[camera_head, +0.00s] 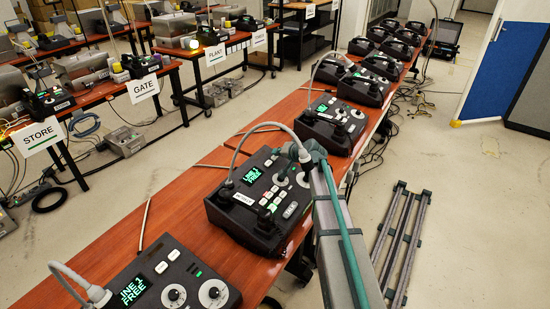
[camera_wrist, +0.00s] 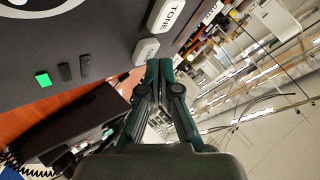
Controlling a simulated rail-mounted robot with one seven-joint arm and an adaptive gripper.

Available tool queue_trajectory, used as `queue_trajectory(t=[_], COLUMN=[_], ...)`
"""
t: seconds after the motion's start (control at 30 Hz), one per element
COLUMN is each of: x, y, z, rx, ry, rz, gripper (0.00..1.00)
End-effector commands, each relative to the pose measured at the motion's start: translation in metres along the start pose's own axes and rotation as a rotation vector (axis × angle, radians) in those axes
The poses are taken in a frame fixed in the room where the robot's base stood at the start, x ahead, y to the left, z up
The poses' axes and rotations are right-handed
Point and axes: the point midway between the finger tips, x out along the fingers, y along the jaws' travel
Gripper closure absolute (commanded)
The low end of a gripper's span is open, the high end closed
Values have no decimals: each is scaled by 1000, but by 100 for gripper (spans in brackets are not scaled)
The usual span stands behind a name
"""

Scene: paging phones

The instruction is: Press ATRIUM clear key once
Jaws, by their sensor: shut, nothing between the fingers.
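A dark phone console (camera_head: 230,205) with a lit green "LINE 2 FREE" display (camera_head: 252,176) sits at the middle of the red-brown bench. It has several pale keys, two dials and a small white label (camera_head: 243,199) that I cannot read surely. My arm reaches over its right side. In the wrist view my gripper (camera_wrist: 158,68) is shut and empty. Its tips are close beside a white key (camera_wrist: 146,50) whose lettering is unclear; I cannot tell whether they touch. A white TONE key (camera_wrist: 167,15) lies just above. No ATRIUM label is readable.
Another console (camera_head: 170,285) stands nearer, at lower left; several more (camera_head: 333,121) line the bench behind. A corded handset (camera_wrist: 85,125) shows in the wrist view. Labelled tables, including STORE (camera_head: 36,134) and GATE (camera_head: 143,87), stand left. Grey rails (camera_head: 400,235) lie on the floor.

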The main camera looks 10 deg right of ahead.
Motion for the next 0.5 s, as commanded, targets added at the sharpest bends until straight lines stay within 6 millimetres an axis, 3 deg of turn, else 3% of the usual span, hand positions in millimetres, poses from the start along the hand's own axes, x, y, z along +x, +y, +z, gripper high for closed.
queue_trajectory(t=[0.5], x=[4], y=[3], z=[3], rx=[0], ry=[0], rz=[0], gripper=[100])
